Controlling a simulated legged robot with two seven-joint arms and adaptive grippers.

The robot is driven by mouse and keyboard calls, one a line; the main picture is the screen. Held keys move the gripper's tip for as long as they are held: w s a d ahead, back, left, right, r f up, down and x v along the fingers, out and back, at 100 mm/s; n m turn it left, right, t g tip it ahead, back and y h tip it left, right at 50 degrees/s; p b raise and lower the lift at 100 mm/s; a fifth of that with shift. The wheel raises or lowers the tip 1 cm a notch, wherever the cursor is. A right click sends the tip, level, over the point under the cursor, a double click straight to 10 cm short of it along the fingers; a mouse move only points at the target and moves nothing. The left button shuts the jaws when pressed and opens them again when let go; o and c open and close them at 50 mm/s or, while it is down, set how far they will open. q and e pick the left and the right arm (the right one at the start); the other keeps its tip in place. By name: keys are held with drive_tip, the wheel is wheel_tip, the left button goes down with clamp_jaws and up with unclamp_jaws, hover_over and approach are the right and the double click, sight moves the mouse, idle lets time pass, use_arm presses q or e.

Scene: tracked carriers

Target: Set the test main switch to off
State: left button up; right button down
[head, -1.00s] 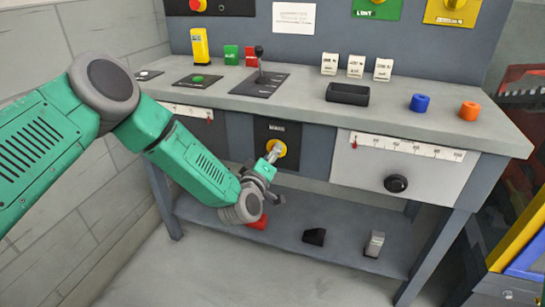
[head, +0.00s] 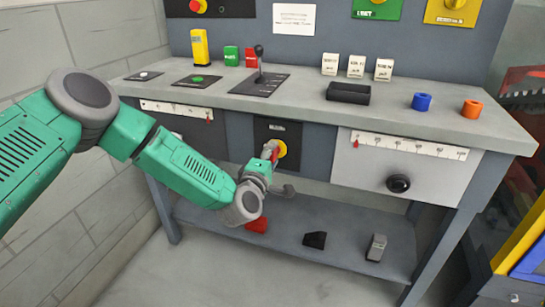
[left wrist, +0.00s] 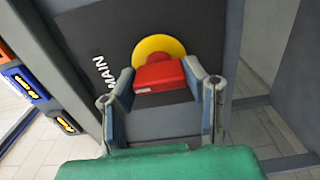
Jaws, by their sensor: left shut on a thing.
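The main switch is a yellow disc (head: 281,148) with a red handle, on a black panel (head: 291,131) at the front of the bench. In the left wrist view the yellow disc (left wrist: 158,46) lies behind the red handle (left wrist: 159,76), next to the label MAIN. My left gripper (head: 271,153) is at the switch; in the left wrist view its fingers (left wrist: 160,82) are shut on the red handle, one on each side. The fingers hide part of the handle, and I cannot tell its exact angle. My right gripper is not in view.
A drawer front with a round black knob (head: 398,183) is right of the switch panel. Small items lie on the lower shelf (head: 345,224).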

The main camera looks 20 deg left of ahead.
use_arm(q)
drive_tip(key=shift+s+a+f, duration=0.1)
drive_tip(key=shift+f, duration=0.2)
drive_tip(key=o, duration=0.9)
drive_tip(key=shift+o, duration=1.2)
drive_tip(key=shift+r, duration=0.1)
drive_tip(key=shift+s, duration=0.15)
drive_tip(key=s, duration=1.1)
drive_tip(key=shift+s+a, duration=0.25)
drive_tip(key=shift+a, duration=0.05)
